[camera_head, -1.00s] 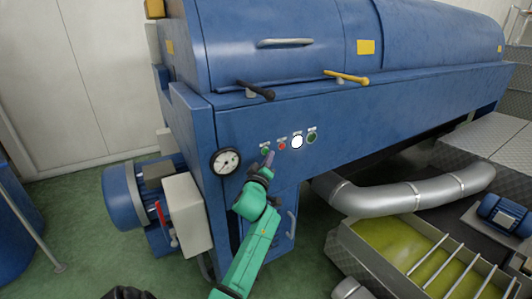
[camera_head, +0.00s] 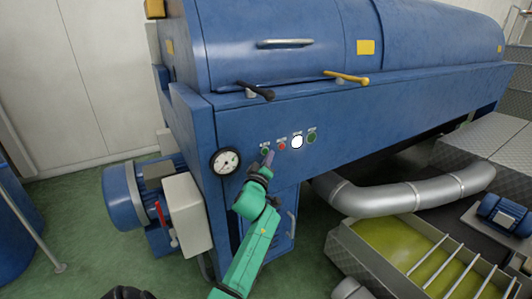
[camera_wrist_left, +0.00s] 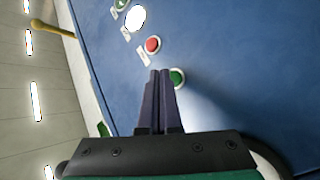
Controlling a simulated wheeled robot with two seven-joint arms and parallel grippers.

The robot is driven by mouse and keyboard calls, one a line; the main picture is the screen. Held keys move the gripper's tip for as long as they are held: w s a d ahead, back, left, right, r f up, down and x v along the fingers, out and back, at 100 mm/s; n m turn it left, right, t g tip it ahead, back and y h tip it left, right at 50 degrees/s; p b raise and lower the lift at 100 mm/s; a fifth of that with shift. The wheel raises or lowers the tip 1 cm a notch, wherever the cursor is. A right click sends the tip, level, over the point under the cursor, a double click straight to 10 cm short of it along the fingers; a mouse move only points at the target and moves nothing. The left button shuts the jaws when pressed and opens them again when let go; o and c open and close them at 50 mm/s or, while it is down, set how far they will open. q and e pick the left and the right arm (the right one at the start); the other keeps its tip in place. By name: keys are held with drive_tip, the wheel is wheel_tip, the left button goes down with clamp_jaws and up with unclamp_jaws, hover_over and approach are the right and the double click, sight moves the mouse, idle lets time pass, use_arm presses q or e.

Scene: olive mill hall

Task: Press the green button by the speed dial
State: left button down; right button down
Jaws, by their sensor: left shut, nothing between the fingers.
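A green button (camera_head: 265,150) sits at the left end of a row on the blue machine's side panel. A round white-faced dial with a needle (camera_head: 226,161) is to its lower left. My left gripper (camera_head: 268,157) is shut and empty, its fingertips at this green button and partly covering it. In the left wrist view, the closed fingers (camera_wrist_left: 160,74) end just beside the green button (camera_wrist_left: 177,77). I cannot tell whether they touch it. My right gripper is not in view.
Right of the green button are a red button (camera_head: 281,145), a white round light (camera_head: 297,142) and another green button (camera_head: 312,137). Black (camera_head: 256,91) and yellow (camera_head: 346,77) handles stick out above. A silver pipe (camera_head: 405,197) runs below right.

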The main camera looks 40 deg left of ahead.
use_arm(q)
drive_tip(key=shift+w+a, duration=0.1)
drive_tip(key=shift+a, duration=0.2)
drive_tip(key=shift+w+a, duration=0.1)
drive_tip(key=shift+a, duration=0.25)
idle(0.5)
drive_tip(key=shift+s+d, duration=0.25)
drive_tip(key=shift+d, duration=0.5)
drive_tip(key=d, duration=0.1)
drive_tip(key=s+d, duration=0.1)
drive_tip(key=d, duration=0.2)
drive_tip(key=shift+s+d+p, duration=0.25)
drive_tip(key=shift+d+p, duration=0.05)
drive_tip(key=shift+d, duration=0.1)
idle(0.7)
